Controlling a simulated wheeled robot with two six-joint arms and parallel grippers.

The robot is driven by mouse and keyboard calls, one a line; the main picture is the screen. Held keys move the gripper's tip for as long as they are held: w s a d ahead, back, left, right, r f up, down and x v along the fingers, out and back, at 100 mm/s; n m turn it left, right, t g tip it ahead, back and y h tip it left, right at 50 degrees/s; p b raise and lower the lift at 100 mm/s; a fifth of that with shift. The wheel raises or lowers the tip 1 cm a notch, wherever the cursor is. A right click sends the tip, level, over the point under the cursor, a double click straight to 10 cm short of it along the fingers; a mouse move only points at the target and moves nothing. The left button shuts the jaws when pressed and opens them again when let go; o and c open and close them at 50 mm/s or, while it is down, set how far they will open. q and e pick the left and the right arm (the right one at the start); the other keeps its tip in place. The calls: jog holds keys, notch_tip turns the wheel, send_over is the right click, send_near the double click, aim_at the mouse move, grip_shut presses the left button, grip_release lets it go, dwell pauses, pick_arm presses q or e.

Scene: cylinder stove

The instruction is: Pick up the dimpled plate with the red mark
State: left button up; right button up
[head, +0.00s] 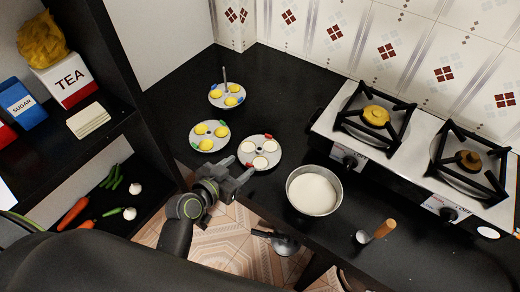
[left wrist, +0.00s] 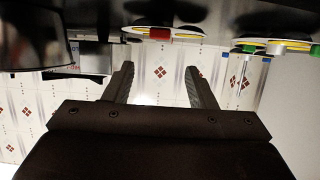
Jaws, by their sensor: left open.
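The dimpled plate with the red mark (head: 259,162) lies on the black counter near its front edge. It is round and grey with pale white dimples and red tabs on its rim. In the left wrist view, its thin edge (left wrist: 186,37) and a red tab (left wrist: 159,34) show edge-on beyond the fingers. My left gripper (head: 240,177) is open and empty, just in front of the plate near the counter edge; its spread fingers also show in the left wrist view (left wrist: 159,75). I cannot tell whether they touch the plate. My right gripper is not in view.
A plate with green marks (head: 203,130) lies left of the red-marked one. A blue-marked plate (head: 227,103) with an upright rod lies behind. A pot of white liquid (head: 313,191) stands to the right, before the stove (head: 400,145). A dark shelf (head: 100,140) stands left.

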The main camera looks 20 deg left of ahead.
aim_at(249, 163)
pick_arm(q)
jog(key=x, duration=0.4)
jog(key=shift+w+p, duration=0.25)
jog(key=shift+p, duration=0.05)
jog(key=shift+w+d+f, duration=0.15)
jog(key=shift+w+f, duration=0.05)
jog(key=shift+w, duration=0.3)
jog(key=p+x, duration=0.1)
jog(key=x, duration=0.2)
jog(key=shift+f, duration=0.1)
jog(key=shift+w+f, duration=0.3)
jog(key=shift+w, duration=0.2)
grip_shut()
